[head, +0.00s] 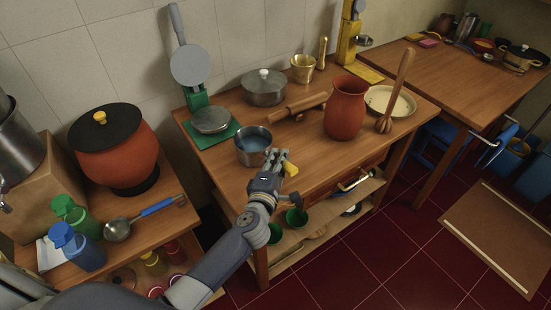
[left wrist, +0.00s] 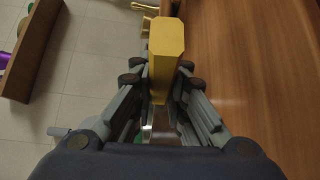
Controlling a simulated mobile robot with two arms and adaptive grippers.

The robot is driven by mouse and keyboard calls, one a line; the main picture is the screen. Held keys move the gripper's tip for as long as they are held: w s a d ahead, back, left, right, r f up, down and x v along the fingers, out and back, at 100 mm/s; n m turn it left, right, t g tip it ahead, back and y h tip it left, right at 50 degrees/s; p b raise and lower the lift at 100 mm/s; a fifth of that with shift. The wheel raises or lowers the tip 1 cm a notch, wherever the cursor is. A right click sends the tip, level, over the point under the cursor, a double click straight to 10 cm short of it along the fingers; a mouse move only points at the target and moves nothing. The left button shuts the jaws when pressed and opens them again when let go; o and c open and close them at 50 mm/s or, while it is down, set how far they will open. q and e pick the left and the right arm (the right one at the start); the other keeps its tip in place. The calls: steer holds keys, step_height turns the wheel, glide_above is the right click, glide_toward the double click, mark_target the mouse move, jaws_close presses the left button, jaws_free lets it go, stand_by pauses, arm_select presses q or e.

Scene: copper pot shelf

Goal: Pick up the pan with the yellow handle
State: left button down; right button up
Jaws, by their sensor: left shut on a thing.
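The pan (head: 254,145) is a small metal one with a bluish inside, at the front left of the middle wooden table. Its yellow handle (head: 291,169) sticks out to the right and toward me. My left gripper (head: 275,162) is shut on this handle beside the pan. In the left wrist view the yellow handle (left wrist: 166,48) lies between the two fingers of the left gripper (left wrist: 160,85); the pan's body is mostly hidden there. I cannot tell whether the pan rests on the table or is slightly raised. My right gripper is not in view.
Behind the pan are a kitchen scale (head: 211,120) on a green base and a lidded pot (head: 264,87). To the right are a rolling pin (head: 300,107) and a clay jug (head: 346,108). A large orange pot (head: 118,155) stands on the left table. Bare wood lies right of the handle.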

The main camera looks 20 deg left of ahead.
arm_select(q)
steer(key=shift+r, duration=0.8)
step_height(320, 180, up, 2)
steer(key=shift+p, duration=0.6)
steer(key=s+a, duration=0.2)
steer(key=s, duration=0.5)
steer(key=s+a+r+b, duration=0.1)
steer(key=s+a, duration=0.2)
steer(key=s, duration=0.5)
steer(key=shift+a+r, duration=0.15)
steer(key=shift+a, duration=0.15)
steer(key=s+d+r, duration=0.3)
steer(key=s+r, duration=0.2)
steer(key=s, duration=0.2)
steer(key=shift+s+d+m+h, duration=0.25)
steer(key=shift+d+m+h, duration=0.05)
steer(key=shift+d+h, duration=0.1)
steer(key=shift+a, duration=0.1)
steer(key=shift+r, duration=0.1)
